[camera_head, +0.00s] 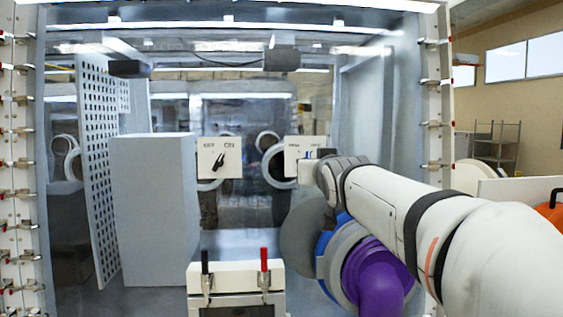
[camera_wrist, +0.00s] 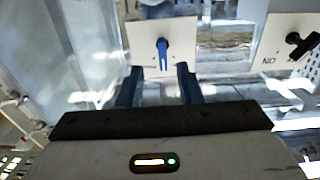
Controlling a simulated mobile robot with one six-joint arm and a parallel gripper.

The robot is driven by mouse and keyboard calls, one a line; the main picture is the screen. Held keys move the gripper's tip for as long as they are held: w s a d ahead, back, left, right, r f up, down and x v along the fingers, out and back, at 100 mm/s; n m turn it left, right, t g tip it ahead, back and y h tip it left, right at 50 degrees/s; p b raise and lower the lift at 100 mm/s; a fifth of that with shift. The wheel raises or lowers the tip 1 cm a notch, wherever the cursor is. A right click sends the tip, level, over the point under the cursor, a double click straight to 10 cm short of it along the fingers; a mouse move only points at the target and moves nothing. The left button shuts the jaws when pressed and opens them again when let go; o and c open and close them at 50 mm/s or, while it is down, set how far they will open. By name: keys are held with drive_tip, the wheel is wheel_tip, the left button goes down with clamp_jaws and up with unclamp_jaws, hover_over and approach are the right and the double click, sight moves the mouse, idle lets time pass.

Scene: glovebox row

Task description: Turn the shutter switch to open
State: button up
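The shutter switch is a blue knob (camera_wrist: 163,52) on a white panel (camera_wrist: 140,36) in the wrist view, its handle running up and down the picture. In the head view this panel (camera_head: 291,158) shows beside my arm, its lettering partly hidden and too small to read surely. My gripper (camera_wrist: 158,69) is open, with dark blue fingers apart on either side of the knob's lower end in the wrist view. I cannot tell whether they touch it. In the head view the gripper is mostly hidden by my wrist.
A second panel (camera_head: 228,173), marked OFF and ON with a black knob (camera_head: 219,161), stands left; its knob (camera_wrist: 303,44) also shows in the wrist view. A grey box (camera_head: 155,215) and perforated panel (camera_head: 100,165) stand further left. A purple glove (camera_head: 375,280) in its port lies below my arm.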

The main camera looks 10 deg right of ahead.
sight(309, 154)
drive_tip(key=shift+t, duration=0.4)
drive_tip(key=w, duration=0.3)
drive_tip(key=w+r, duration=0.1)
drive_tip(key=w, duration=0.1)
drive_tip(key=w+r, duration=0.1)
drive_tip(key=w, duration=0.2)
drive_tip(key=shift+w+a, duration=0.15)
drive_tip(key=shift+w, duration=0.15)
drive_tip(key=shift+c, duration=0.5)
